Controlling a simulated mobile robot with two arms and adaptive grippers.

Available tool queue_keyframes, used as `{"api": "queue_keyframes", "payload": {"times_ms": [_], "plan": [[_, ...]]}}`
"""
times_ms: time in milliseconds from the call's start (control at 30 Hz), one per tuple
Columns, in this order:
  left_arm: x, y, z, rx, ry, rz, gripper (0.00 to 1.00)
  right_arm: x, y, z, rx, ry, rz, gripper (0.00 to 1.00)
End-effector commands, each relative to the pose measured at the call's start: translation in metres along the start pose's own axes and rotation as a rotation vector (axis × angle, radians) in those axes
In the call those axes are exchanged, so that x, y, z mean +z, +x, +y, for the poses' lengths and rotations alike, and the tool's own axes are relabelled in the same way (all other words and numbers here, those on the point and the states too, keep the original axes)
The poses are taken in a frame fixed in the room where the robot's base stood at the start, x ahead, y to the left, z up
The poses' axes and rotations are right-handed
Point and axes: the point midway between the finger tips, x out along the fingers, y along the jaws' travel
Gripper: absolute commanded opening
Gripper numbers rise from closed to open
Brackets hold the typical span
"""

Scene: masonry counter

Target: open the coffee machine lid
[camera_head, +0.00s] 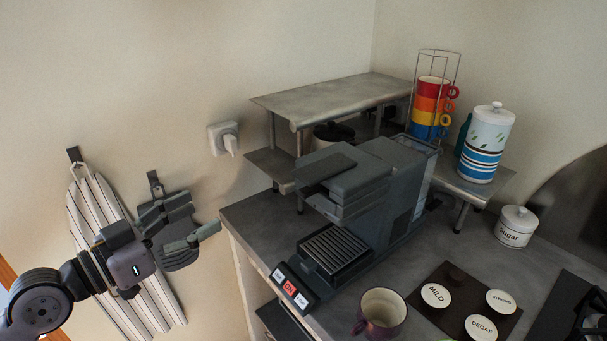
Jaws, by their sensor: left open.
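The coffee machine (365,190) is a dark grey box on the counter, with its drip tray (335,250) facing the front left. Its lid (325,168) is a darker panel on top of the front part and looks closed, lying flat. My left gripper (212,236) is open and empty. It is left of the counter's edge, in front of the wall, clearly apart from the machine. At the lower right edge a dark piece (597,318) of my right gripper seems to show, too little to tell its state.
A metal shelf (345,95) stands behind the machine. A dark mug (381,312), a button panel (291,288) and a pod board (440,299) lie in front. A sugar jar (515,228), a striped canister (485,145) and stacked cups (432,105) are at right.

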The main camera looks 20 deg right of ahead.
Motion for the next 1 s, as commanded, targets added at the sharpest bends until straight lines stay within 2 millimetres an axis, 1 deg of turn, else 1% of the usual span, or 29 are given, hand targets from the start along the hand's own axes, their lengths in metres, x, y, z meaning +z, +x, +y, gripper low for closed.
{"api": "queue_keyframes", "payload": {"times_ms": [33, 100, 133, 233, 367, 467, 567, 800, 1000], "plan": [[-0.016, -0.003, 0.022, 0.053, 0.022, 0.004, 0.63, 0.000, -0.001, -0.002, -0.002, 0.000, 0.000, 0.40], [-0.027, -0.007, 0.045, 0.106, 0.035, 0.005, 0.63, 0.000, -0.002, -0.002, -0.002, -0.001, 0.000, 0.40], [-0.031, -0.009, 0.053, 0.124, 0.038, 0.006, 0.63, 0.000, -0.002, -0.001, -0.001, -0.001, 0.000, 0.40], [-0.038, -0.011, 0.068, 0.159, 0.044, 0.007, 0.63, 0.000, -0.003, 0.002, 0.003, -0.002, 0.000, 0.40], [-0.042, -0.002, 0.073, 0.168, 0.043, 0.008, 0.63, -0.002, -0.011, 0.009, 0.010, 0.000, 0.002, 0.40], [-0.044, 0.014, 0.076, 0.169, 0.041, 0.009, 0.63, -0.003, -0.021, 0.012, 0.014, 0.002, 0.003, 0.40], [-0.045, 0.034, 0.079, 0.169, 0.040, 0.010, 0.63, -0.004, -0.031, 0.013, 0.016, 0.002, 0.003, 0.40], [-0.045, 0.085, 0.087, 0.167, 0.040, 0.009, 0.63, -0.007, -0.052, 0.013, 0.016, 0.002, 0.004, 0.40], [-0.044, 0.125, 0.093, 0.166, 0.042, 0.010, 0.63, -0.008, -0.067, 0.013, 0.015, 0.002, 0.005, 0.40]]}}
